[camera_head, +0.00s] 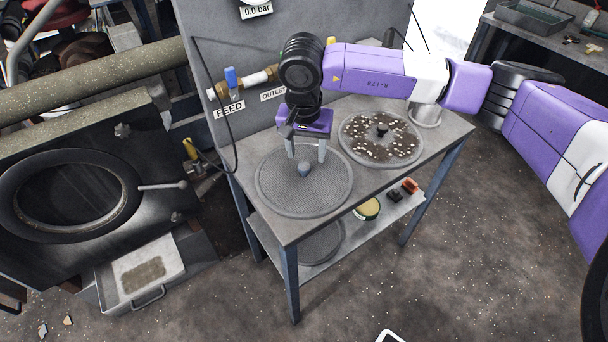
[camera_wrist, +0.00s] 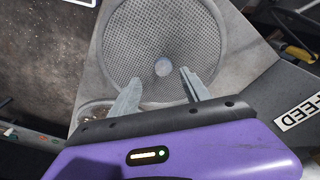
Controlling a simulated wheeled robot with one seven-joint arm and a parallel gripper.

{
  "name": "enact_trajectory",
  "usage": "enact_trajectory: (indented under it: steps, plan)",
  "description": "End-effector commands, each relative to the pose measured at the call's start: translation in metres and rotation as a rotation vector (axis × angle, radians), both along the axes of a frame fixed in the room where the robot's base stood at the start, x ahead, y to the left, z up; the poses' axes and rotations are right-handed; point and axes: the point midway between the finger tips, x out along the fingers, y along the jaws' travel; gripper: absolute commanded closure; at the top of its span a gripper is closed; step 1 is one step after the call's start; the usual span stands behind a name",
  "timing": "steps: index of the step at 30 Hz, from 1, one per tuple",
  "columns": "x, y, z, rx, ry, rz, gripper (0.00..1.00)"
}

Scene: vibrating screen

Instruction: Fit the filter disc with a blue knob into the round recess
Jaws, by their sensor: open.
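The filter disc with a blue knob (camera_head: 275,198) is a grey mesh disc lying flat on the left part of the workbench top. Its blue-grey knob (camera_head: 304,171) stands up at the middle. My gripper (camera_head: 307,160) points down above the disc with its fingers open and apart, close above the knob. In the wrist view the disc (camera_wrist: 130,45) and its knob (camera_wrist: 163,67) appear just beyond my fingertips (camera_wrist: 160,76). The round recess appears as a dark-ringed round opening (camera_head: 22,212) in the black machine at the left.
A second disc (camera_head: 352,140) with a dark knob and dirt lies on the bench's right part. The bench (camera_head: 300,229) has a lower shelf with small items. A lever (camera_head: 163,186) juts beside the opening. A tray (camera_head: 150,293) stands below it. Pipes and a panel rise behind.

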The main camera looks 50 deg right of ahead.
Motion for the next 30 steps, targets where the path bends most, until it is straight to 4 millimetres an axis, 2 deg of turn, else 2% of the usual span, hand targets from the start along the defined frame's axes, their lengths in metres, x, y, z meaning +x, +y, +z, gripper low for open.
enact_trajectory:
  steps: [15, 25, 30]
  plan:
    - [0.008, -0.003, -0.056, 0.004, 0.001, -0.004, 0.45]
    - [0.009, -0.004, -0.063, 0.002, -0.002, -0.003, 0.45]
    - [0.009, -0.004, -0.063, 0.003, -0.001, -0.003, 0.78]
